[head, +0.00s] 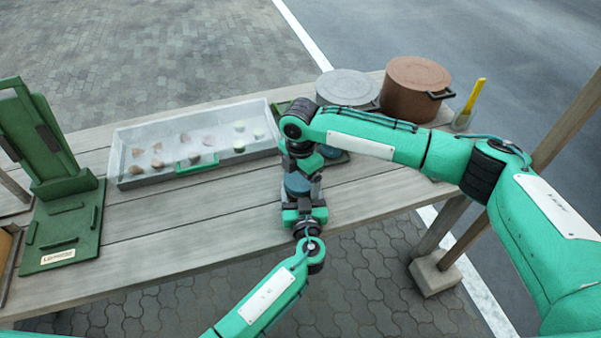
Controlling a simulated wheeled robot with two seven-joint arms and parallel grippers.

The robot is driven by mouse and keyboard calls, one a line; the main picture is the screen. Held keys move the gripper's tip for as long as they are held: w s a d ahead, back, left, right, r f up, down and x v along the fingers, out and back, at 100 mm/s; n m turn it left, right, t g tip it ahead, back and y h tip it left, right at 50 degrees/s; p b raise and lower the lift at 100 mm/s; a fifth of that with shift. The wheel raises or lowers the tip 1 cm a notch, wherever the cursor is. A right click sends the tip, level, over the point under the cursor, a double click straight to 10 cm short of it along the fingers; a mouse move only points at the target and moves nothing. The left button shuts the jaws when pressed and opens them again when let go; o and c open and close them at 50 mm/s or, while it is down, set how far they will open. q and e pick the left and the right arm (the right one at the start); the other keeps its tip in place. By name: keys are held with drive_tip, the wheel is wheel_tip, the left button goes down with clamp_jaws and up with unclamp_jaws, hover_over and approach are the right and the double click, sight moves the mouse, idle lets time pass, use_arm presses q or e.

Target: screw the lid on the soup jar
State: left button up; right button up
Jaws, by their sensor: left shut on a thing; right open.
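The soup jar (297,185), a small blue-grey vessel, stands near the front edge of the wooden table, mostly hidden by my grippers. My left gripper (303,207) reaches in from the front and is shut on the jar's side. My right gripper (299,160) points down from above, right over the jar, and is open. A teal-blue round part (312,163) shows between its fingers and looks like the lid. I cannot tell whether it is seated straight or touched by the fingers.
A grey tray (125,152) with several small pieces lies behind on the left. A green stand (60,215) is at the far left. A brown pot (415,88), a grey round lidded pot (347,87) and a yellow-handled tool (470,103) stand at the back right.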

drive_tip(key=c, duration=0.8)
drive_tip(key=m, duration=0.6)
use_arm(q)
drive_tip(key=shift+d, duration=0.1)
use_arm(e)
drive_tip(key=m, duration=0.5)
drive_tip(key=shift+m, duration=0.4)
drive_tip(key=o, duration=1.1)
drive_tip(key=shift+c, duration=0.2)
wheel_tip(320, 180, up, 12)
